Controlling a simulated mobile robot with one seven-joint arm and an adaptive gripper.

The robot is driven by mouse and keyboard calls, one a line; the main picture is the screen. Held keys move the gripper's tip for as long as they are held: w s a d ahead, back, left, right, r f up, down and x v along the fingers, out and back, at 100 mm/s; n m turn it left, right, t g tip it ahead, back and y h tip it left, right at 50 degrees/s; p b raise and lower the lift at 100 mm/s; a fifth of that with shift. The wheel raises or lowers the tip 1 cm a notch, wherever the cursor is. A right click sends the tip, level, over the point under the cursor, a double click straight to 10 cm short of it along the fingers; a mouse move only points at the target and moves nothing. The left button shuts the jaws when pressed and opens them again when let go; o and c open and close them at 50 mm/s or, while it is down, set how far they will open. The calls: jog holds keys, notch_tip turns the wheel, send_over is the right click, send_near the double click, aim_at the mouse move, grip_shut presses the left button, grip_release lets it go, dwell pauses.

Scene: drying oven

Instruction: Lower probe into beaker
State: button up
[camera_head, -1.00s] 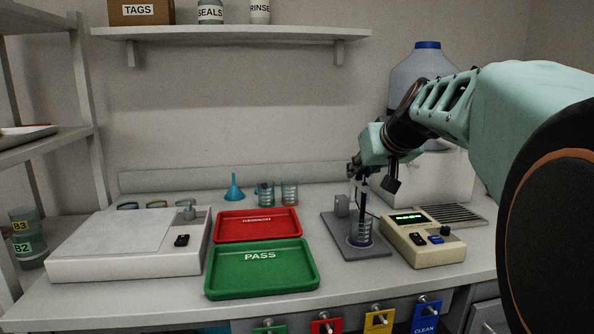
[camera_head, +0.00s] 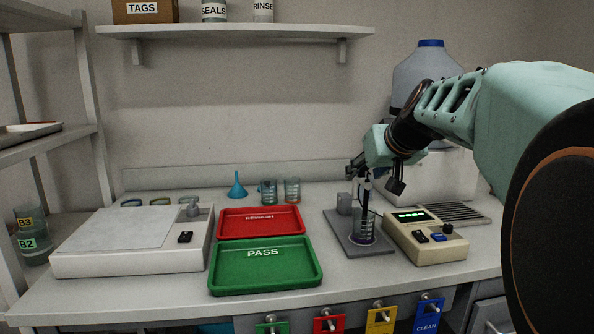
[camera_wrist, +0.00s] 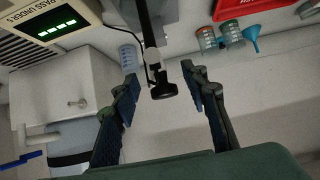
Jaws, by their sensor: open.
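The probe (camera_head: 366,198) is a thin dark rod that stands in the beaker (camera_head: 361,233). The beaker is clear glass on a grey stand base (camera_head: 343,240) at the right of the bench. My gripper (camera_head: 357,170) is just above the probe's top. In the wrist view my gripper (camera_wrist: 160,92) is open, with its two fingers apart. The probe's dark cap (camera_wrist: 162,91) shows between them with a gap on each side. The probe's lower tip is hard to make out through the glass.
A cream meter (camera_head: 425,238) with a green lit display stands right of the stand. A green PASS tray (camera_head: 264,280) and a red tray (camera_head: 260,233) lie to the left. A white balance (camera_head: 130,262) is farther left. A large jug (camera_head: 425,72) stands behind my arm.

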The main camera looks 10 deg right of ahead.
notch_tip(320, 180, up, 10)
dwell(0.5)
